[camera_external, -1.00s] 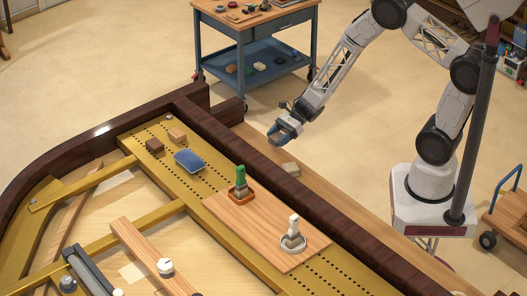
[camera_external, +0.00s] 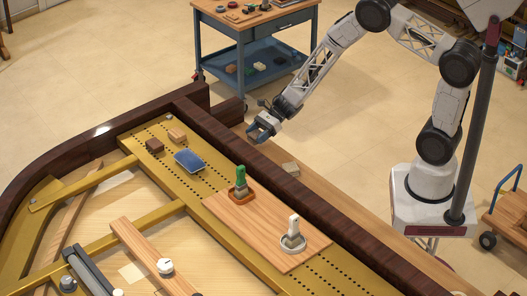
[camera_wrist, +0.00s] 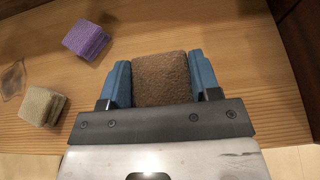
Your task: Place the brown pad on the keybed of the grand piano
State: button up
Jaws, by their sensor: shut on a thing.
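My gripper (camera_external: 261,131) is over the far end of the keybed (camera_external: 345,203), the light wood ledge beside the piano's dark rim. In the wrist view, its two blue fingers (camera_wrist: 164,80) are shut on the brown pad (camera_wrist: 163,76), a rough-textured block. The keybed's wood (camera_wrist: 215,28) fills most of that view below the pad. I cannot tell whether the pad touches the wood. In the external view the pad cannot be made out.
On the keybed are a purple pad (camera_wrist: 86,39), a beige pad (camera_wrist: 43,106) and a thin translucent piece (camera_wrist: 12,80). The beige pad also shows in the external view (camera_external: 290,169). The dark rim (camera_external: 275,160) stands beside the ledge. A blue tool cart (camera_external: 255,55) stands behind.

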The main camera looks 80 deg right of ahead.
jog(key=shift+f, duration=1.75)
jog(key=shift+f, duration=0.15)
jog(key=o, duration=0.9)
jog(key=shift+d+r, duration=0.1)
jog(key=shift+r, duration=0.1)
jog(key=v, duration=1.2)
